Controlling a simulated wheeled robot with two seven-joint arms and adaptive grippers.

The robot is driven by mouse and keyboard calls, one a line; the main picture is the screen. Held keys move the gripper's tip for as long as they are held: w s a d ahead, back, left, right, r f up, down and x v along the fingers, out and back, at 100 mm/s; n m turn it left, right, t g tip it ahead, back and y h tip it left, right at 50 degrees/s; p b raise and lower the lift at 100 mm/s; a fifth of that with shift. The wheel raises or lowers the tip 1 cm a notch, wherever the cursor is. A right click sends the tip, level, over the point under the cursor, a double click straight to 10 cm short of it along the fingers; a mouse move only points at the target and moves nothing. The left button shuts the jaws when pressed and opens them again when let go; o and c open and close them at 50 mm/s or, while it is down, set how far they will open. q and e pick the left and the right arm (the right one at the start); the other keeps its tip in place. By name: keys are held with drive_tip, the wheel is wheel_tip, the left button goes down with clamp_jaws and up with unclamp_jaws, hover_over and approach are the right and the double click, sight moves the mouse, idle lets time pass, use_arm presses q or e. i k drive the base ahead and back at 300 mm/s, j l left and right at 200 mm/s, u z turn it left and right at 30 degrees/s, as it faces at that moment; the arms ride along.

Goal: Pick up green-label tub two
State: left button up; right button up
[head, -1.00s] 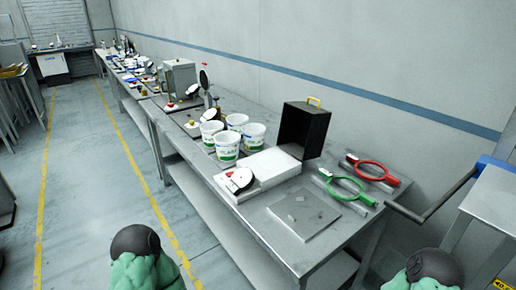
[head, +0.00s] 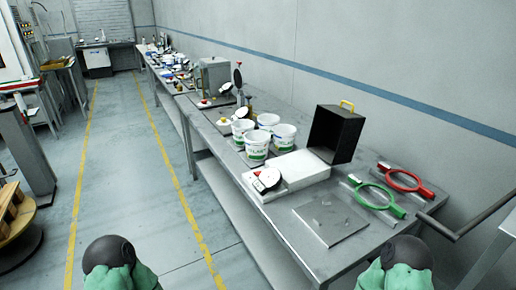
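Several white tubs with green and blue label markings stand in a cluster on the long grey workbench (head: 240,205). The front tub (head: 256,150) shows its label most clearly. Others are the left tub (head: 241,128), the back tub (head: 268,121) and the right tub (head: 284,137). I cannot tell which one is tub two. Two green and dark rounded parts of my arms show at the bottom edge, away from the tubs. Neither of my grippers' fingers can be seen.
A white box with a dial (head: 300,172), a black open case (head: 336,134), a green ring tool (head: 380,198) and a red ring tool (head: 405,181) lie nearer on the bench. A flat metal plate (head: 330,219) sits in front. The floor (head: 130,190) left of the bench is clear.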

sight(257, 146)
drive_tip(key=i+j, duration=0.2)
drive_tip(key=j, duration=0.2)
drive_tip(key=i+j, duration=0.25)
drive_tip(key=j, duration=0.15)
drive_tip(key=i+j+u, duration=0.1)
drive_tip(key=j, duration=0.35)
drive_tip(key=i, duration=0.1)
